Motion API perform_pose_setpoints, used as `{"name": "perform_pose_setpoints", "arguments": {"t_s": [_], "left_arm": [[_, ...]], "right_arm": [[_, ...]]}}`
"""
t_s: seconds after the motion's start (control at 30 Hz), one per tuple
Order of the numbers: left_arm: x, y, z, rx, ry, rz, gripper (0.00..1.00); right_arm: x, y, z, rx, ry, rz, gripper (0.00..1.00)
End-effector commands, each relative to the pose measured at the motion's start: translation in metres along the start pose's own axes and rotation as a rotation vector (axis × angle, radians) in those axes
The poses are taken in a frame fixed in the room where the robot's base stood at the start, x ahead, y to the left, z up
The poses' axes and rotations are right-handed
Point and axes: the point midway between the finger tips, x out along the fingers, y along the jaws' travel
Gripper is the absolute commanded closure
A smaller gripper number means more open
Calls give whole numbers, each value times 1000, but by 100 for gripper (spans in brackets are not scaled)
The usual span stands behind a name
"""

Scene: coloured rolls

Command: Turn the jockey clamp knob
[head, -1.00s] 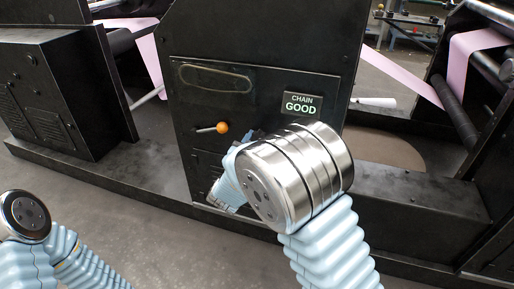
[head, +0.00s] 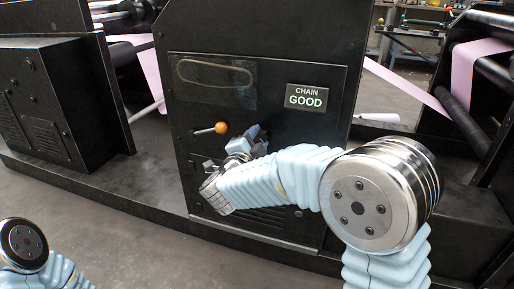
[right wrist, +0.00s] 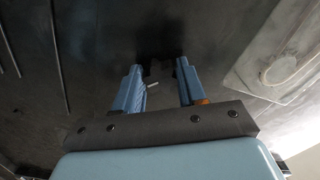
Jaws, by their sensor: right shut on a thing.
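My right gripper (head: 250,138) is up against the black machine panel, just right of and below the orange-balled lever. In the right wrist view its two blue fingers (right wrist: 160,78) stand apart, with a dark knob (right wrist: 156,68) between their tips. The knob is hard to tell from the dark panel behind it, and my arm and gripper hide it in the head view. The gripper is shut on this knob. My left gripper is out of view; only a part of my left arm shows at the lower left.
The lever's orange ball (head: 222,128) is close to my right gripper and peeks out beside a finger in the right wrist view (right wrist: 201,101). Above are an oblong window (head: 215,75) and a "CHAIN GOOD" sign (head: 306,97). Pink web (head: 400,85) runs at right. Floor in front is open.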

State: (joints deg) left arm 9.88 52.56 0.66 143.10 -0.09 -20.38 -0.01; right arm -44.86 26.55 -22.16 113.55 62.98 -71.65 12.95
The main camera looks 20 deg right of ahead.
Motion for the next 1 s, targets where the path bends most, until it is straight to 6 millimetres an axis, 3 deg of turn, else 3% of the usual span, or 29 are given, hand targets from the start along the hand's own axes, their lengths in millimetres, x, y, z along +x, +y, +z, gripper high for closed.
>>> {"name": "perform_pose_setpoints", "arguments": {"t_s": [0.3,0.8,0.83,0.97,1.0], "left_arm": [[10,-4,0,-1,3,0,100],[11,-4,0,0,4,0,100],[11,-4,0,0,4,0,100],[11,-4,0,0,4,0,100],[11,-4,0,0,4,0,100]], "right_arm": [[-1,1,1,103,-2,2,90],[-1,1,1,117,-2,3,90],[-1,1,1,117,-2,3,55],[-1,0,1,117,-2,3,35],[0,0,1,117,-1,2,34]]}}
